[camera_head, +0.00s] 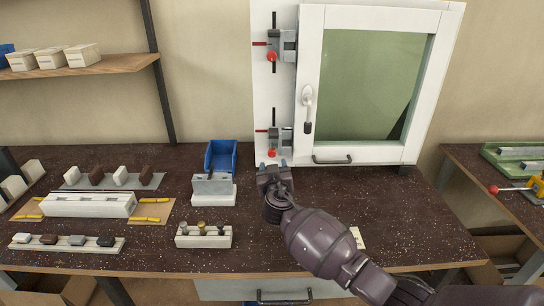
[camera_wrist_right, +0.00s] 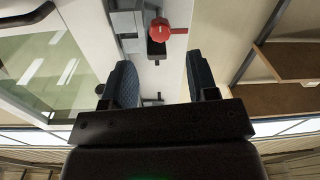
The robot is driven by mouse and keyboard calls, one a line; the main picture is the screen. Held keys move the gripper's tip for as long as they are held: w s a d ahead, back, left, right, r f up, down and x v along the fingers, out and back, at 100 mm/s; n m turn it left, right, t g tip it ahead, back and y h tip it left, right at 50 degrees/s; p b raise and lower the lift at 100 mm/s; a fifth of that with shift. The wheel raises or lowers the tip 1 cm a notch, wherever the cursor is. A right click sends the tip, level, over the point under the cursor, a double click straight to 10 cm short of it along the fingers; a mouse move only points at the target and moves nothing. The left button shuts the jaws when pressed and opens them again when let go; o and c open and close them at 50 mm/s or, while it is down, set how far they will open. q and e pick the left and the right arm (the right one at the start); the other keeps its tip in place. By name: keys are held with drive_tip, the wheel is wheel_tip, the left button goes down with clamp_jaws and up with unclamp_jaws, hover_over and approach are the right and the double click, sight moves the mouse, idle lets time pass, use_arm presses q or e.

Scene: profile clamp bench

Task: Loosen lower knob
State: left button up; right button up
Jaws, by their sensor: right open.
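The lower clamp (camera_head: 280,137) is mounted on the left side of the white frame, with its red lower knob (camera_head: 272,153) at the bottom. My right gripper (camera_head: 272,166) is just below this knob in the head view. In the right wrist view, a red knob (camera_wrist_right: 160,31) shows beyond the open fingers of the right gripper (camera_wrist_right: 160,68). The gap between the fingers is empty and the knob is not touched there. The upper clamp (camera_head: 284,45) has its own red knob (camera_head: 271,56) higher on the frame. My left gripper is out of view.
A white-framed window panel (camera_head: 365,85) with a handle (camera_head: 308,105) stands right of the clamps. A blue bin (camera_head: 221,157), a grey-white block fixture (camera_head: 213,190) and a holder with several pegs (camera_head: 204,237) stand left of the gripper on the dark bench (camera_head: 160,250).

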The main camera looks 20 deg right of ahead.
sight(272, 154)
drive_tip(key=shift+x, duration=3.35)
drive_tip(key=c, duration=0.9)
